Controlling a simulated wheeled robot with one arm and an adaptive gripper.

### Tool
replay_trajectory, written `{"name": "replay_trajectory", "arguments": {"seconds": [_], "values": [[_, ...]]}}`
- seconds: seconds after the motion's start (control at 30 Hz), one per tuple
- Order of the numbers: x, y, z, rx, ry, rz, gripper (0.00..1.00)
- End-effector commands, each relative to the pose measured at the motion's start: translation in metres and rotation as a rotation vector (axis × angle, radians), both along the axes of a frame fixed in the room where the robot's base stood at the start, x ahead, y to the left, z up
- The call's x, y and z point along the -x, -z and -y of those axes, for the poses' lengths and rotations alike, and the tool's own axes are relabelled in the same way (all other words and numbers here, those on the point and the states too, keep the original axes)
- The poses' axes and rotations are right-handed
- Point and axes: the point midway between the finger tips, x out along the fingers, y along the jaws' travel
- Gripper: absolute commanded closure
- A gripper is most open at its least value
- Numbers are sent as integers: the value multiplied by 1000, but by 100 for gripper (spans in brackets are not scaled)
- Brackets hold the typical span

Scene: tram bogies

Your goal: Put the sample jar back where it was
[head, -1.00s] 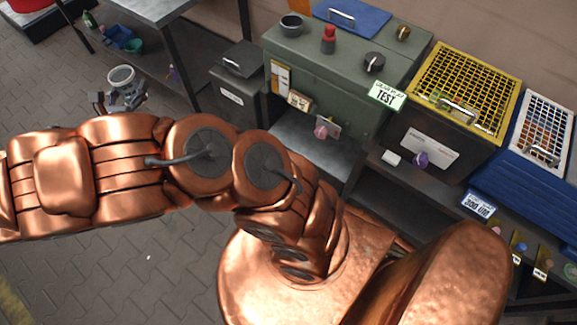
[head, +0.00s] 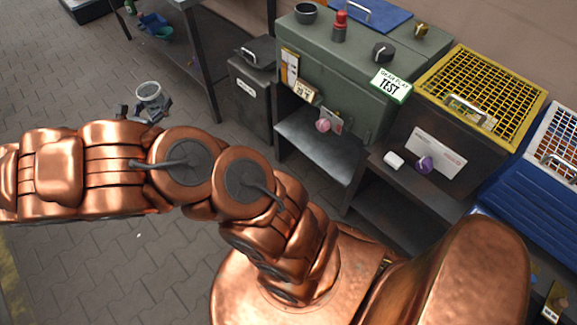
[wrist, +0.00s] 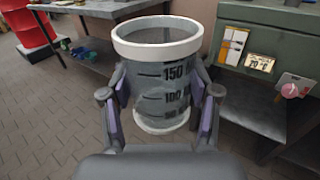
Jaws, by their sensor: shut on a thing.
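The sample jar (wrist: 160,75) is a clear, grey-tinted cylinder with a white rim, a white base and black marks reading 150 and 100. My gripper (wrist: 160,108) is shut on it, one finger on each side, in the wrist view. The jar is upright and held over the paved floor. In the head view the jar (head: 149,93) shows small at the left, with my gripper (head: 146,108) around it. My copper arm reaches out to the left and hides part of the floor.
A dark bin (head: 252,85) and a metal table (head: 190,40) stand behind. Paving is open at left.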

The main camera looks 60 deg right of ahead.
Motion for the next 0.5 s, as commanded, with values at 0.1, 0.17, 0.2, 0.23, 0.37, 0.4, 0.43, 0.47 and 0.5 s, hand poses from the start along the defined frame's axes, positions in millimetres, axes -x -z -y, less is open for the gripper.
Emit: {"name": "replay_trajectory", "arguments": {"seconds": [0.1,0.17,0.2,0.23,0.37,0.4,0.43,0.47,0.5], "values": [[10,45,30,-1,71,0,80],[16,61,44,-2,105,1,80],[20,71,54,-2,128,1,80],[23,79,60,-2,145,2,80],[38,114,89,-4,219,2,80],[42,124,98,-5,241,2,80],[46,132,104,-5,258,3,80],[50,140,110,-5,275,3,80],[55,151,119,-6,298,4,80]]}}
